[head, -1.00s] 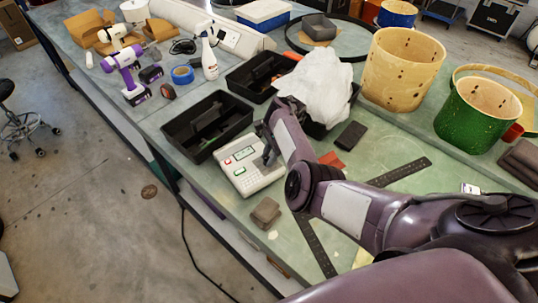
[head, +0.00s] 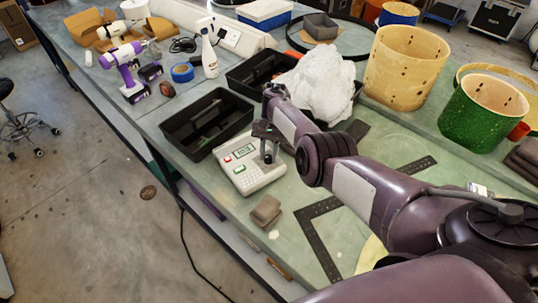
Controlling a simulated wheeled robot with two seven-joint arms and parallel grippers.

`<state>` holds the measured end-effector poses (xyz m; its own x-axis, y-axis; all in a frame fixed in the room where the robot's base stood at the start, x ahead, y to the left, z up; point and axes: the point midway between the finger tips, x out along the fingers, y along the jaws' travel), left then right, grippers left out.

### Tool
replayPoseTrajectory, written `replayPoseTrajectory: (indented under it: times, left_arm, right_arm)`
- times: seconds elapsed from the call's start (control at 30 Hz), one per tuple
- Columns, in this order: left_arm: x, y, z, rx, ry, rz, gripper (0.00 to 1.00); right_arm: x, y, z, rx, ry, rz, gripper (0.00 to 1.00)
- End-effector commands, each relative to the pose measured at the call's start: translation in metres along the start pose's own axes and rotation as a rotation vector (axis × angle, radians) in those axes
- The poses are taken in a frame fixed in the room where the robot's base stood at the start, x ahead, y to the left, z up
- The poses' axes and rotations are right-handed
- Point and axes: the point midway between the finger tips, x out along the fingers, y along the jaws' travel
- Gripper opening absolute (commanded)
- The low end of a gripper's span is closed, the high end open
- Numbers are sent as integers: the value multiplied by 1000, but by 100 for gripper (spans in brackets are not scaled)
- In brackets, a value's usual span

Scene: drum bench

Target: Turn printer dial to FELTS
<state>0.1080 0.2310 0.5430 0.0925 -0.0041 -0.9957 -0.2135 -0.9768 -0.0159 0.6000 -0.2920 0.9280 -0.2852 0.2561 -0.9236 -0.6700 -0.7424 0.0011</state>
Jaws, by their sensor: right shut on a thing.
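The printer (head: 238,178) is a pale box on the green bench, with a small green display (head: 244,151) and a red and a green button on its top. My right gripper (head: 269,158) points down over the right part of its top, shut on the dial there. The fingers hide the dial, so its pointer and the FELTS mark cannot be read. The display text is too small to read. My left gripper is out of view.
A black open tray (head: 190,148) stands just behind the printer. A brown block (head: 266,211) and a black metal square (head: 318,243) lie in front and to the right. A crumpled white bag (head: 318,85) and wooden drum shells (head: 405,68) stand farther back.

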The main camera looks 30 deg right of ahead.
Motion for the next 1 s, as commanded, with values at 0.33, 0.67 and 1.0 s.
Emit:
replayPoseTrajectory:
  times: [0.33,0.67,1.0]
  left_arm:
    - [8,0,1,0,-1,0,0]
    - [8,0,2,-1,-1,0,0]
    - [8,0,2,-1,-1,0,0]
  right_arm:
    - [-1,-1,-1,-126,4,52,4]
    - [-1,-1,-1,-148,4,60,4]
    - [-1,-1,-1,-147,4,60,42]
